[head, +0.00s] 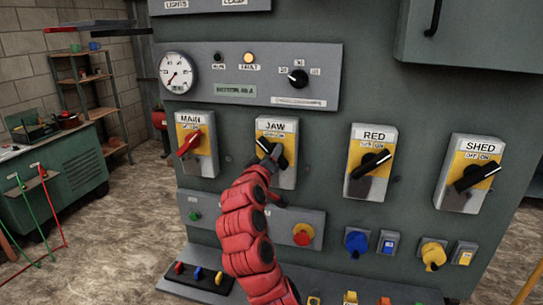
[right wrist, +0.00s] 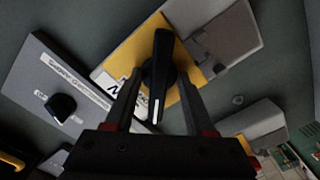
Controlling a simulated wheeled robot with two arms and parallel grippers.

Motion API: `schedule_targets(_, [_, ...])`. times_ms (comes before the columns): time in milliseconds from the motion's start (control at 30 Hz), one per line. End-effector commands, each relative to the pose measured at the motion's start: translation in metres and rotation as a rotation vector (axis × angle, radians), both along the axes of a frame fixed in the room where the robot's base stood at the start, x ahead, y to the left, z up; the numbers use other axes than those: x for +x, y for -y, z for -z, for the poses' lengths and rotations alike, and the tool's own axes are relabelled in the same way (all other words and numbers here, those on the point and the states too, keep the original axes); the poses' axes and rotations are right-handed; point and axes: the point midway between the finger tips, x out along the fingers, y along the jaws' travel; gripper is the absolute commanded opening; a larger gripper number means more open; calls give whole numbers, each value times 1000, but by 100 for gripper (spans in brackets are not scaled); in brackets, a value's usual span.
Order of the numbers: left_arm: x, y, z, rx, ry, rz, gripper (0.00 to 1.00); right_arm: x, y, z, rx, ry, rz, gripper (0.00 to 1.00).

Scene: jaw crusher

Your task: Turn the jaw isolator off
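The jaw isolator (head: 288,176) is a grey box with a yellow plate, a JAW label and a black rotary handle on the cabinet front. My right gripper (head: 269,154) is at this handle and hides part of it in the head view. In the right wrist view the black handle (right wrist: 160,68) sits between the two fingers of the right gripper (right wrist: 160,80), which are apart on either side of it. The handle's white-marked end leans up and left on the plate, toward the OFF side. My left gripper is in neither view.
The MAIN isolator (head: 203,160) with a red handle is close on the left. The RED (head: 388,145) and SHED (head: 486,150) isolators are to the right, their black handles pointing up-right. A red push button (head: 303,234) is below. A gauge panel (head: 325,62) is above.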

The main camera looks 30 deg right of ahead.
Motion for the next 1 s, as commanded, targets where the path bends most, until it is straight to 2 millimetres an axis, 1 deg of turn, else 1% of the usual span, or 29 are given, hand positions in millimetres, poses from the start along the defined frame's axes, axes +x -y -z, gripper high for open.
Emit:
schedule_targets(167, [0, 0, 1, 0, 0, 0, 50, -1, -1, -1, -1, 2, -1, 55])
schedule_targets(267, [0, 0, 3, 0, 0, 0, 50, -6, -8, 0, -3, 4, -2, 55])
schedule_targets(367, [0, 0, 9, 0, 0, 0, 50, -16, -20, 0, -3, 5, -4, 55])
schedule_targets(800, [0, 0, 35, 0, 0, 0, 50, -90, -108, 2, -3, 4, -5, 55])
schedule_targets(833, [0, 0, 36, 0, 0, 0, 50, -95, -114, 1, -5, 6, -6, 55])
schedule_targets(900, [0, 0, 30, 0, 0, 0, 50, -99, -122, -2, 0, 4, -10, 55])
schedule_targets(1000, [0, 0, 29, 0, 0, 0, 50, -106, -128, -2, 0, 4, -9, 55])
